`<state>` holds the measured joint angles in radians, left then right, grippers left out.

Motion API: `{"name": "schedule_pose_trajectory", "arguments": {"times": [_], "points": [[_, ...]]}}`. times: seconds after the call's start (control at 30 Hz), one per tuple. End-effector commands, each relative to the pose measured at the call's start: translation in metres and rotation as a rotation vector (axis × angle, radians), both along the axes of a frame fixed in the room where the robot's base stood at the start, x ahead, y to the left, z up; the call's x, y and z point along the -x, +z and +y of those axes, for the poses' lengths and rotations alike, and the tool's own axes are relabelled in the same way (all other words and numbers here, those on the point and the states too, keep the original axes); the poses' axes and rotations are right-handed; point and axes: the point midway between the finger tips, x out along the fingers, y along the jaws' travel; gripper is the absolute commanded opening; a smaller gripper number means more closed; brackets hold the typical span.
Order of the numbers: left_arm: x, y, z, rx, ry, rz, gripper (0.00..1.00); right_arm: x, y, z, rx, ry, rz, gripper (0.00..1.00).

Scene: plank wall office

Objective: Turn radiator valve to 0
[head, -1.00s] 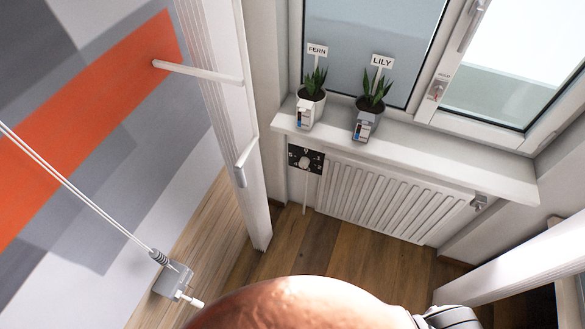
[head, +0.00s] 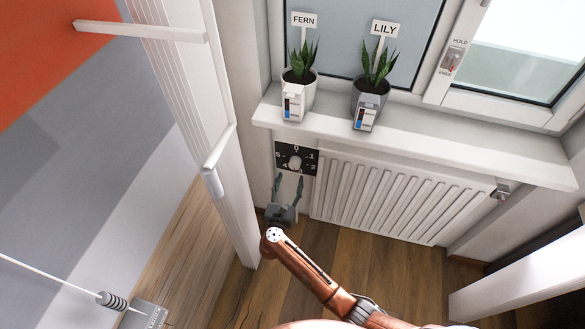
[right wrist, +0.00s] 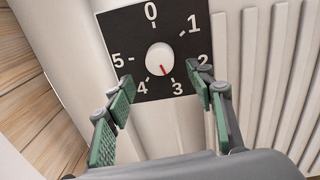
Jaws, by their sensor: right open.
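The radiator valve is a round white knob (head: 295,163) on a black square plate (head: 283,150) at the radiator's upper left. In the right wrist view the knob (right wrist: 158,57) sits in the middle of the plate (right wrist: 128,28), with 0 at the top. Its red mark points down and slightly right, at about 3. My right gripper (head: 288,183) is open just below the plate. In the right wrist view its green-padded fingers (right wrist: 160,82) stand apart, left and right below the knob, with nothing between them. My left gripper is out of view.
The white radiator (head: 390,195) hangs right of the valve, under a sill (head: 430,130) with the fern (head: 299,85) and lily (head: 370,95) pots. A white door-like frame (head: 215,170) stands close on the left. Wooden floor lies below.

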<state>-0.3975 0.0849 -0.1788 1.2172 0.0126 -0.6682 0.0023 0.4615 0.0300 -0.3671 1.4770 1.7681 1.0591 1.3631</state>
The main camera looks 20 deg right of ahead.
Motion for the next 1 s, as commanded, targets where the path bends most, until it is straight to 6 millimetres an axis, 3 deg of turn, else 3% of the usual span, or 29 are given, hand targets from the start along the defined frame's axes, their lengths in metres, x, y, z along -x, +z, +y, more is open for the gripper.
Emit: {"name": "schedule_pose_trajectory", "arguments": {"times": [0.4, 0.8, 1.0], "points": [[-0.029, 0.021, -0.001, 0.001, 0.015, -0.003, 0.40, -0.051, -0.001, -0.033, 0.009, -0.001, 0.002, 0.50], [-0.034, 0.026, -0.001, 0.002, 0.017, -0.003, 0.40, -0.058, 0.000, -0.038, 0.007, -0.001, 0.003, 0.50], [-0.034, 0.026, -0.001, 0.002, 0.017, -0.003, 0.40, -0.058, 0.000, -0.038, 0.007, -0.001, 0.003, 0.37]]}}
